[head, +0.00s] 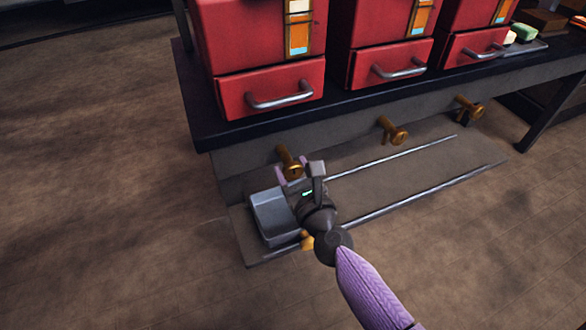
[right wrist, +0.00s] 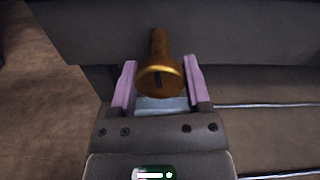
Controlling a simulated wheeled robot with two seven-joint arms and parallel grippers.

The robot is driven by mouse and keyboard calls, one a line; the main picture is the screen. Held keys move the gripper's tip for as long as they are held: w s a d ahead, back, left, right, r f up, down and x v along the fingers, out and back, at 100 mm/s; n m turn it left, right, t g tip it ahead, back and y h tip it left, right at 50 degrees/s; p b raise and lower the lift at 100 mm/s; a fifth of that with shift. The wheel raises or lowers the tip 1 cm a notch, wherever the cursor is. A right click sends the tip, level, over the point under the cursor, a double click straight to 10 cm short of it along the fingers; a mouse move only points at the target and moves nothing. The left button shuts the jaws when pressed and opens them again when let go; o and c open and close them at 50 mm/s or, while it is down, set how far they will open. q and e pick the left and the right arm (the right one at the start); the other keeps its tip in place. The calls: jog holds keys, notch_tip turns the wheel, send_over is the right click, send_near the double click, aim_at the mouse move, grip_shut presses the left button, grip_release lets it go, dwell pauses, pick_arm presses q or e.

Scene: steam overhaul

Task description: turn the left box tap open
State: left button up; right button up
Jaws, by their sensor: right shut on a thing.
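The left box tap (head: 289,160) is a brass tap sticking out of the grey beam below the left red box (head: 258,45). In the right wrist view the tap (right wrist: 158,78) shows its round end with a dark slot that stands roughly upright. My right gripper (head: 297,176) is shut on this tap, with one pink finger on each side of it. The gripper body hides the tap's lower part in the head view. My left gripper is not in view.
A grey bin (head: 268,218) stands on the low shelf (head: 405,180) below the tap. Two more brass taps, the middle one (head: 392,131) and the right one (head: 469,108), stick out further right. Metal rails (head: 400,195) run along the shelf. Open floor lies in front.

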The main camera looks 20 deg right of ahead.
jog(key=n, duration=0.2)
jog(key=shift+n, duration=1.2)
jog(key=shift+n+p, duration=0.35)
jog(key=shift+n, duration=0.55)
jog(key=n, duration=0.2)
jog(key=shift+r+n, duration=0.1)
jog(key=shift+n, duration=0.3)
jog(key=n+p, duration=0.1)
jog(key=n, duration=0.3)
jog(key=n+p, duration=0.1)
jog(key=n, duration=0.1)
jog(key=shift+n, duration=0.3)
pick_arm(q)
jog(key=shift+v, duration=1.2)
pick_arm(e)
jog(key=shift+n, duration=0.6)
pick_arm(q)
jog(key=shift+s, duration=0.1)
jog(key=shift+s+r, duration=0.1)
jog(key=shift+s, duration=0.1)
